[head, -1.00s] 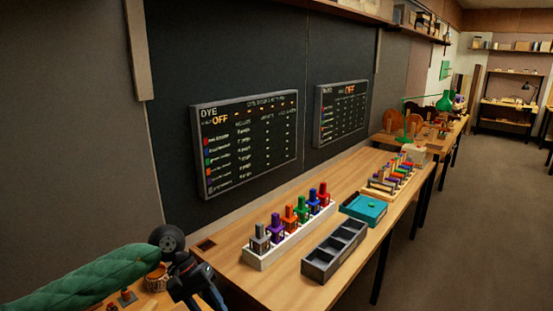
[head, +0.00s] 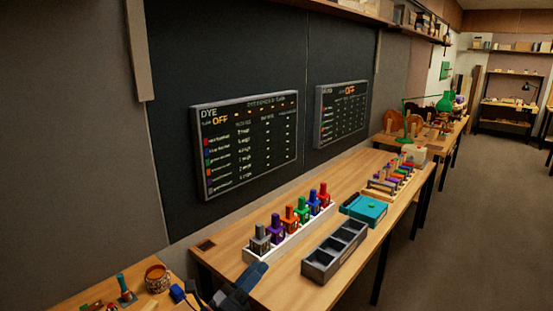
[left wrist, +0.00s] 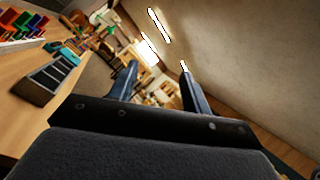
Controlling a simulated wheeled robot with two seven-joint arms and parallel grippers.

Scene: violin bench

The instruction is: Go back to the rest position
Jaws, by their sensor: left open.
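My left gripper (head: 222,286) shows only partly at the bottom edge of the head view, near the front left corner of the bench (head: 215,262). Its dark blue fingers are spread, with nothing between them. In the left wrist view the open fingers (left wrist: 159,72) point out into the room, with the bench off to the left. The gripper looks clear of the white rack (head: 290,236) and the dark divided tray (head: 334,250), though the head view cannot show the exact gap. My right gripper is in neither view.
The white rack holds several coloured dye bottles. A teal box (head: 364,209) and another rack (head: 392,184) stand farther along. A side table with a brown jar (head: 157,279) and a small teal-topped item (head: 125,290) is at lower left. Open floor (head: 430,255) lies right.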

